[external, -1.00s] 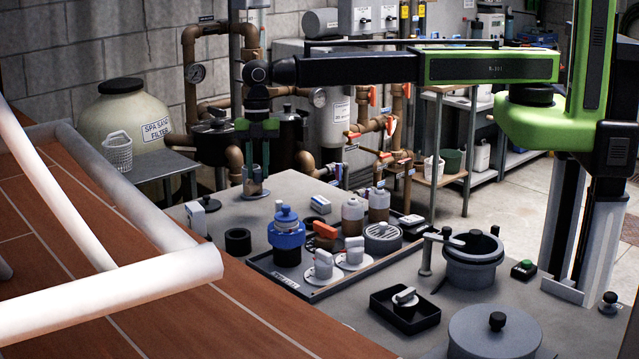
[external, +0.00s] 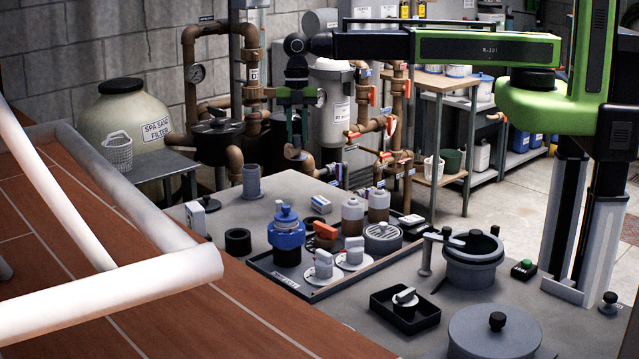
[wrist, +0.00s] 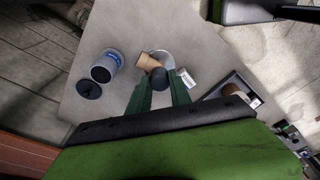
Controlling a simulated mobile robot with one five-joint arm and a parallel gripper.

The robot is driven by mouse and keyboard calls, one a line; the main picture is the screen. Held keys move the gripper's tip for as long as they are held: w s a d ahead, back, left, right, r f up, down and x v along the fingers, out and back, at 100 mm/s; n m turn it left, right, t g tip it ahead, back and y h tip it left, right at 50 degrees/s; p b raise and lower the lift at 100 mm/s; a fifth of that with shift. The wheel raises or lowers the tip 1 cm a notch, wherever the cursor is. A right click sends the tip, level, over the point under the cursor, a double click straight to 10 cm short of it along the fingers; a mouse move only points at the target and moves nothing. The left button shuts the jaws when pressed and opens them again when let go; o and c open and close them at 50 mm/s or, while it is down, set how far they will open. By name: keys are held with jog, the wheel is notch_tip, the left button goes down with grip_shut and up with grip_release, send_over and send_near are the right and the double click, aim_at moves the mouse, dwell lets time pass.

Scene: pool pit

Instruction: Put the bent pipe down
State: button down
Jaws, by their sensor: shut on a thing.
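The bent pipe (external: 294,154) is a small brown piece held between my gripper's fingertips (external: 296,146), in the air above the back of the grey bench. In the wrist view it shows as a tan tube (wrist: 147,61) with a dark round end, between the two green fingers (wrist: 158,88). My gripper is shut on it and points down. The pipe hangs clear of the bench, and its far side is hidden.
A grey upright cylinder (external: 252,182) stands on the bench to the left. A black ring (external: 238,241), a small white-and-blue box (external: 320,204) and a tray (external: 306,296) with a blue pump part (external: 286,236) and bottles lie nearer. Brown wall pipes (external: 379,128) run behind.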

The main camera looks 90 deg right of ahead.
aim_at(291, 150)
jog(key=s+d+m, duration=0.1)
jog(key=s+d, duration=0.1)
jog(key=d, duration=0.5)
jog(key=w+a+f+b, duration=0.1)
jog(key=a+f+b, duration=0.1)
jog(key=a, duration=0.1)
jog(key=w+a+f+b, duration=0.1)
jog(key=a+f+b, duration=0.1)
jog(key=a, duration=0.2)
jog(key=w+a+f+b, duration=0.1)
jog(key=a+f+b, duration=0.2)
jog(key=shift+w+a, duration=0.25)
jog(key=shift+a, duration=0.1)
jog(key=f+b, duration=0.4)
jog(key=shift+a+f, duration=0.15)
jog(key=shift+a, duration=0.2)
jog(key=shift+r, duration=0.2)
jog(key=shift+f, duration=0.15)
jog(key=c, duration=1.2)
grip_release()
